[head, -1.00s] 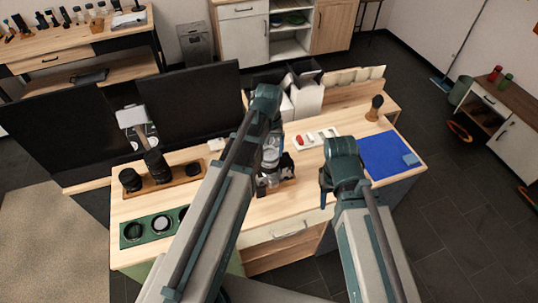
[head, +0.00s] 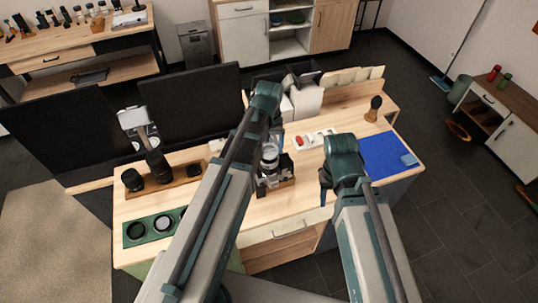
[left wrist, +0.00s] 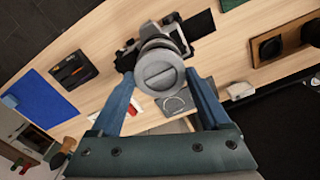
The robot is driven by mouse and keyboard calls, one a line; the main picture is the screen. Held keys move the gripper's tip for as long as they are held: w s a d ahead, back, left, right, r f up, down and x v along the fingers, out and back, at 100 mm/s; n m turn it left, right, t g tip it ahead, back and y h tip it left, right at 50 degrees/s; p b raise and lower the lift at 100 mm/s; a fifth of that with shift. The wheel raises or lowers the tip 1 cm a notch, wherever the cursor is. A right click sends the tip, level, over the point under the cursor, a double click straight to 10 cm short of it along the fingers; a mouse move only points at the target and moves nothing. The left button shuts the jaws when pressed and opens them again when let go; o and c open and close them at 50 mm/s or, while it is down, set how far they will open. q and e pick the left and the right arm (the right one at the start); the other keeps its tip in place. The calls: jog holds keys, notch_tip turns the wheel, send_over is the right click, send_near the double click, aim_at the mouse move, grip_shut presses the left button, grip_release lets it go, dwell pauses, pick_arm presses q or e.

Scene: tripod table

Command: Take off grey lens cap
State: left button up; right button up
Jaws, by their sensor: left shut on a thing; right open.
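The grey lens cap (left wrist: 160,77) is a round disc with a straight slot across its face in the left wrist view. The camera (left wrist: 172,36) is right behind it; whether the cap touches the lens I cannot tell. My left gripper (left wrist: 161,80) has a blue finger on each side of the cap and is shut on it. In the head view the camera (head: 281,174) stands on the desk below my left arm, with its lens pointing up. My right gripper (head: 324,194) is open and empty, over the desk to the right of the camera.
A green tray (head: 128,240) with round lens parts and a wooden tray (head: 190,182) with dark lenses are at left. A white tray (head: 302,143) with red items lies behind the camera. A blue mat (head: 385,150) is at right.

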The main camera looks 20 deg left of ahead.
aim_at(269, 150)
pick_arm(q)
jog(key=shift+r+p, duration=1.7)
jog(key=shift+r, duration=0.2)
jog(key=shift+f, duration=0.1)
